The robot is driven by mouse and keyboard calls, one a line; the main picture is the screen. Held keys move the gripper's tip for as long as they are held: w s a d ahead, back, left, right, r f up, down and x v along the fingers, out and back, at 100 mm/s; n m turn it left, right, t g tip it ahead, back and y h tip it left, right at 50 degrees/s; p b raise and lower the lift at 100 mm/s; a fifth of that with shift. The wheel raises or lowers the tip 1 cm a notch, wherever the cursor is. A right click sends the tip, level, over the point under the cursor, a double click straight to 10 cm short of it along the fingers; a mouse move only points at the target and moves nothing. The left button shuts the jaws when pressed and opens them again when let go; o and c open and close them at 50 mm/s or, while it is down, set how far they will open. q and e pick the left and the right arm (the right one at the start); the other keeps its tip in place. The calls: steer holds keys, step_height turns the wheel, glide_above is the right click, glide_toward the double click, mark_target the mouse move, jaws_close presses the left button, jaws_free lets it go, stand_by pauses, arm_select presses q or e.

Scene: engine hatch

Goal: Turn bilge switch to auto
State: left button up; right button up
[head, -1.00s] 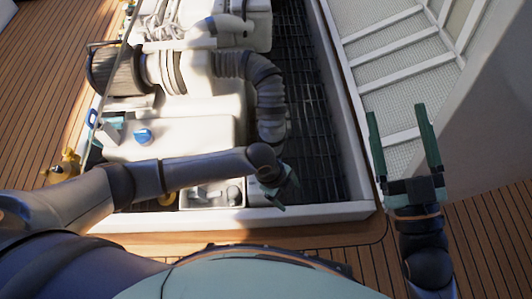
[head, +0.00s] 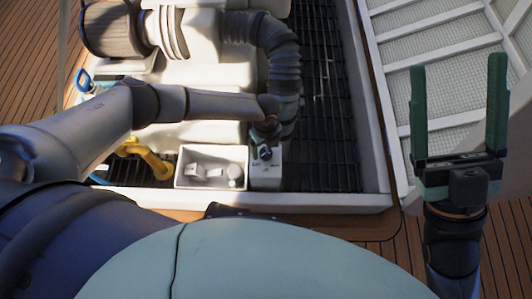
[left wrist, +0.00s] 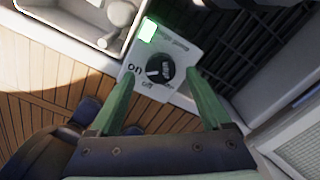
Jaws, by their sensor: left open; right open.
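The bilge switch is a dark round knob (left wrist: 160,69) on a white panel (left wrist: 178,50), with "on" and "off" lettering and a lit green square (left wrist: 148,30). Its exact pointing direction is hard to tell. In the head view the white switch box (head: 266,178) stands at the front of the hatch. My left gripper (head: 264,142) is over the back of this box and partly hides it. In the left wrist view my left gripper (left wrist: 161,74) is open, its fingertips on either side of the knob; contact cannot be told. My right gripper (head: 459,105) is open and empty, far right.
A white open tray (head: 211,184) with pale parts adjoins the switch box on its left. A yellow fitting (head: 146,158) is farther left. A grey ribbed hose (head: 285,75) rises just behind my left gripper. Dark grating (head: 325,120) lies to the right, inside the white hatch rim (head: 372,120).

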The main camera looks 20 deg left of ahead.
mark_target(266, 155)
arm_select(q)
steer(key=shift+f+b, duration=0.45)
steer(key=shift+f, duration=0.85)
steer(key=shift+c, duration=0.4)
jaws_close()
